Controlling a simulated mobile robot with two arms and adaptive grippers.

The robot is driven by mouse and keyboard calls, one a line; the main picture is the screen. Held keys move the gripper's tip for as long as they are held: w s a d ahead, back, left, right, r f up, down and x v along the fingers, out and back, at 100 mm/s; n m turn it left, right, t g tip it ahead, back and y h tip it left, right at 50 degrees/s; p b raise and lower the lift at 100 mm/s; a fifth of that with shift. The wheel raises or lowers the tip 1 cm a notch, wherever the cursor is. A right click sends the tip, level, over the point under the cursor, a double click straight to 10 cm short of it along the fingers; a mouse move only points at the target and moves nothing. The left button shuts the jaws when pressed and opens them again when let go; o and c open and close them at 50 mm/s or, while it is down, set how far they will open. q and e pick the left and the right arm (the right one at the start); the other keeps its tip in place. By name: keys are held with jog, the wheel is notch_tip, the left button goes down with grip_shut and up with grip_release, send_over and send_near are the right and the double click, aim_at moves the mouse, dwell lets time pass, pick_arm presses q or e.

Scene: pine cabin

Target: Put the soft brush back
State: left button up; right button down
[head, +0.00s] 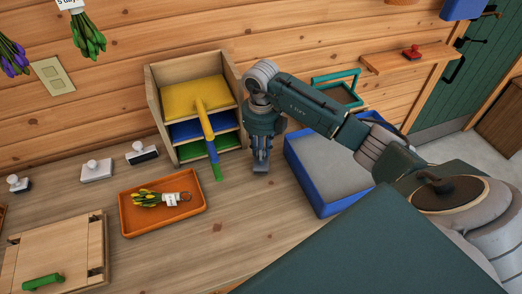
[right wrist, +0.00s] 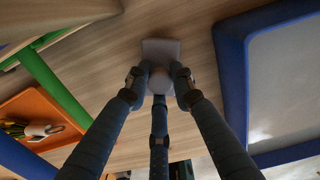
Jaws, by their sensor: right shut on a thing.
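My right gripper (head: 261,158) reaches down over the table between the shelf rack and the blue tray. In the right wrist view its fingers (right wrist: 158,85) are closed around the round knob of a pale grey block (right wrist: 160,48). In the head view only a small grey part of this block shows below the fingers (head: 260,171). I cannot tell for certain that it is the soft brush, or whether it touches the table. My left gripper is not in view.
A wooden rack (head: 158,100) with yellow, blue and green shelves stands close left of my gripper. A blue tray (head: 312,190) with a grey floor is close right. An orange tray (head: 140,222) holds yellow flowers. A wooden board (head: 60,250) lies front left.

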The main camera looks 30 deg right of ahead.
jog(key=shift+f, duration=0.45)
jog(key=c, duration=1.7)
grip_release()
jog(key=shift+o, duration=1.1)
jog(key=shift+r, duration=0.35)
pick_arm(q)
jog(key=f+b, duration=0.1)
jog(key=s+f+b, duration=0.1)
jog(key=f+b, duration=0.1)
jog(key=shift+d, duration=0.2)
pick_arm(e)
notch_tip(320, 180, up, 12)
jog(key=shift+f, duration=0.15)
